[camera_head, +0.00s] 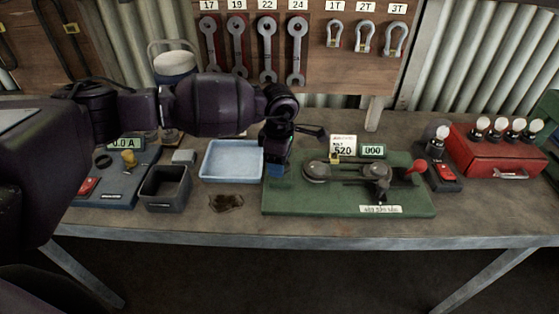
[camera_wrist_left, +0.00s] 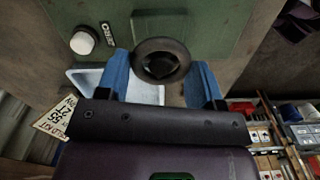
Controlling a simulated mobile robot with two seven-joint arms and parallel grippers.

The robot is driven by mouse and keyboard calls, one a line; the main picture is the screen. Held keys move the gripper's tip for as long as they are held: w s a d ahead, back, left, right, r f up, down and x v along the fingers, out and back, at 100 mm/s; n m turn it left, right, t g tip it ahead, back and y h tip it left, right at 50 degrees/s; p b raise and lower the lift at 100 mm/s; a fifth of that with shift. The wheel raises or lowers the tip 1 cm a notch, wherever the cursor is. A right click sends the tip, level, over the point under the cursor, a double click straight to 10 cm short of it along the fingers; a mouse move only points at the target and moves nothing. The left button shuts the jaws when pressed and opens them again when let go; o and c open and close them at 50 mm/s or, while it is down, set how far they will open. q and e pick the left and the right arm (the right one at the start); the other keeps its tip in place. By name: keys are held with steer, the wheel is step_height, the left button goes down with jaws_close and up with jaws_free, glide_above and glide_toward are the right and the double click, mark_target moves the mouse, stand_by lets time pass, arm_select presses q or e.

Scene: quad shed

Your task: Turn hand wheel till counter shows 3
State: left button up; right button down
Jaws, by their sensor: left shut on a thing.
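A green base (camera_head: 300,200) stands on the bench with a grey mechanism (camera_head: 345,172) and a red-knobbed lever (camera_head: 415,168). The counter (camera_head: 373,151) at its back shows 000, small in this view. My left gripper (camera_head: 275,172) points down over the base's left end and hides what is beneath it. In the left wrist view, its blue fingers (camera_wrist_left: 163,80) are shut on a dark round wheel (camera_wrist_left: 160,60) against a green surface. A white round knob (camera_wrist_left: 82,42) with a small label is beside it. My right gripper is not in view.
A light-blue tray (camera_head: 231,160) is just left of the gripper. A dark open bin (camera_head: 166,187) and a blue meter box (camera_head: 112,180) stand further left. A red box with bulbs (camera_head: 497,150) is at the right. Wrenches (camera_head: 267,50) hang behind.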

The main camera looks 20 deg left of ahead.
arm_select(q)
steer(key=n, duration=0.6)
steer(key=shift+s+r, duration=0.1)
steer(key=shift+n, duration=1.4)
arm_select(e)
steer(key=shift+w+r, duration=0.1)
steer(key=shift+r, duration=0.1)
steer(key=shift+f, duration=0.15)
arm_select(q)
steer(key=o, duration=0.7)
steer(key=shift+o, duration=1.1)
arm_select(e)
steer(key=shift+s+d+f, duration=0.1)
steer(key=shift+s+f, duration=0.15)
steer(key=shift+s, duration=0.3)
